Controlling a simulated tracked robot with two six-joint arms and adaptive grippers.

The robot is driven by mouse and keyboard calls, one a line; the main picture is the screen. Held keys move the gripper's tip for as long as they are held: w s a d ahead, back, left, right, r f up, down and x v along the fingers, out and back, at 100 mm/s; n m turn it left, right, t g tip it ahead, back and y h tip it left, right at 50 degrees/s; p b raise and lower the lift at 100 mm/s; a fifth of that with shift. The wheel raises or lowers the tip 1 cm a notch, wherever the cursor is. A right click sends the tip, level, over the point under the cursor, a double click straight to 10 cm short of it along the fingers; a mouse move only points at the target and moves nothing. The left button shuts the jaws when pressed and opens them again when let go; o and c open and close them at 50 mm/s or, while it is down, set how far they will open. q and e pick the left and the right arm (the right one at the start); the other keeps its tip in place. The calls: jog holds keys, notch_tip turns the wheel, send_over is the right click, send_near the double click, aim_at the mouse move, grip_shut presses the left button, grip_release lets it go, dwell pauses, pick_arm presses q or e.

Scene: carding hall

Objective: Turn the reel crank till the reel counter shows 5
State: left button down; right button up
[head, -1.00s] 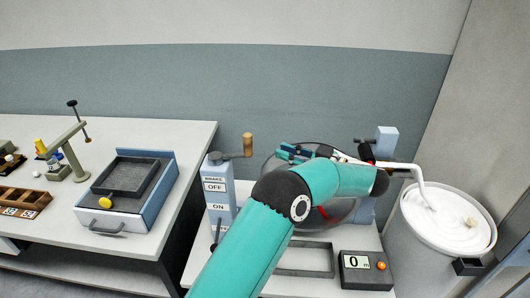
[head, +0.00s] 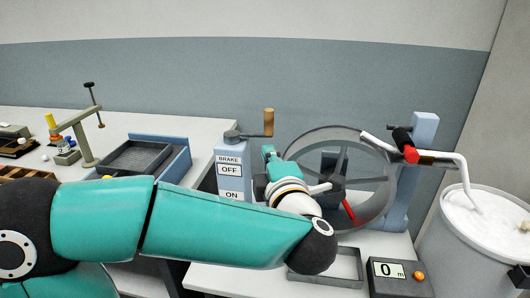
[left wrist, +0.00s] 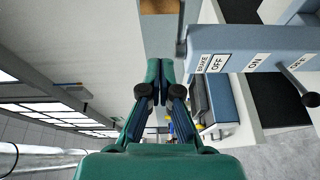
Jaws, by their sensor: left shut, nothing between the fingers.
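The reel crank (head: 245,133) is a grey arm with an upright wooden handle (head: 268,122), on top of a blue post (head: 232,160) labelled BRAKE, OFF and ON. The handle also shows at the top edge of the left wrist view (left wrist: 159,6). My left gripper (head: 268,155) is shut and empty, just below the handle in the picture and apart from it; its closed fingertips show in the left wrist view (left wrist: 158,68). The grey reel (head: 372,215) stands right of the post, partly hidden by my arm. The reel counter (head: 400,280) reads 0 m. My right gripper is out of view.
A brake lever (left wrist: 297,84) sticks out near the ON label. A blue-sided box (head: 182,160) and a clamp stand (head: 80,125) are on the left table. My left arm crosses the front.

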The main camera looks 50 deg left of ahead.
aim_at(265, 128)
pick_arm(q)
jog(key=shift+n, duration=0.4)
jog(key=shift+w+d+p+x, duration=0.15)
jog(key=shift+w+p+x, duration=0.1)
jog(key=shift+x, duration=1.8)
jog(key=shift+w+d+p+x, duration=0.1)
jog(key=shift+w+p+x, duration=0.1)
jog(key=shift+x, duration=1.9)
jog(key=shift+w+d+p+x, duration=0.15)
jog(key=shift+w+x, duration=0.1)
jog(key=shift+x, duration=1.8)
jog(key=shift+r, duration=0.15)
jog(key=shift+a, duration=0.15)
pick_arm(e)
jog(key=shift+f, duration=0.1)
